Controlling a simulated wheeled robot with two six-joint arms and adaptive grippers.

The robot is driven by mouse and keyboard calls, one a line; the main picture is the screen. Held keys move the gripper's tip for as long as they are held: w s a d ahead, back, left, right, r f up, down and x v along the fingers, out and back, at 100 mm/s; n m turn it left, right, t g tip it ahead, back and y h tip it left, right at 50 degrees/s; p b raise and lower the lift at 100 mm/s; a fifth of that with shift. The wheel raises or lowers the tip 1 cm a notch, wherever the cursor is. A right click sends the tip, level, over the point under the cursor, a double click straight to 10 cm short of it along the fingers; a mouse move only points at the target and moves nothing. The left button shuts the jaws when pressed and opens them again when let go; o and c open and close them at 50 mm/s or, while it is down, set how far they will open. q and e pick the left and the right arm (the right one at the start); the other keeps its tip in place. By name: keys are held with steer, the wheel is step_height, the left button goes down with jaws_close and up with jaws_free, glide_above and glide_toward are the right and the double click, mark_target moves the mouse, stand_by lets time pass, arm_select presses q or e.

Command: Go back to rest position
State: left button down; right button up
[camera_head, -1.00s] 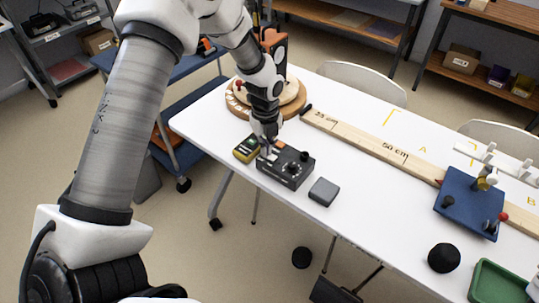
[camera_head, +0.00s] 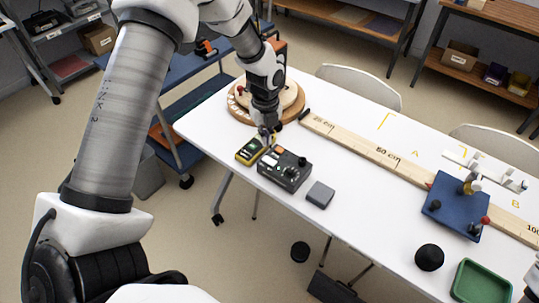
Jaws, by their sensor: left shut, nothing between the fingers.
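My left gripper (camera_head: 266,137) points down over the far left part of the white table (camera_head: 350,185). It is shut and empty. Its fingertips are just above or beside a yellow-edged meter (camera_head: 250,151) and a dark control box (camera_head: 285,169) with knobs; I cannot tell whether they touch either. My left arm fills the left side of the view. My right gripper is not in view.
A round wooden base (camera_head: 236,110) stands behind my left gripper. A grey block (camera_head: 320,194), a long wooden ruler (camera_head: 365,145), a blue plate (camera_head: 455,207), a black ball (camera_head: 429,257) and a green tray (camera_head: 481,284) are on the table. Chairs (camera_head: 358,84) stand behind.

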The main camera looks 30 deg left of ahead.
arm_select(q)
steer(key=shift+f, duration=0.1)
stand_by(0.3)
steer(key=s+d+f+n, duration=0.2)
steer(key=s+f+n, duration=0.3)
steer(key=s+n, duration=0.3)
steer(key=s+d+f+n, duration=0.3)
steer(key=s+f+n, duration=0.3)
steer(key=s+n, duration=0.3)
steer(key=s+d+f+n, duration=0.3)
steer(key=s+f+n, duration=0.3)
steer(key=s, duration=0.5)
steer(key=n, duration=0.2)
steer(key=shift+s+d+f+n, duration=0.15)
steer(key=shift+d+f+n, duration=0.05)
steer(key=shift+d+n, duration=0.1)
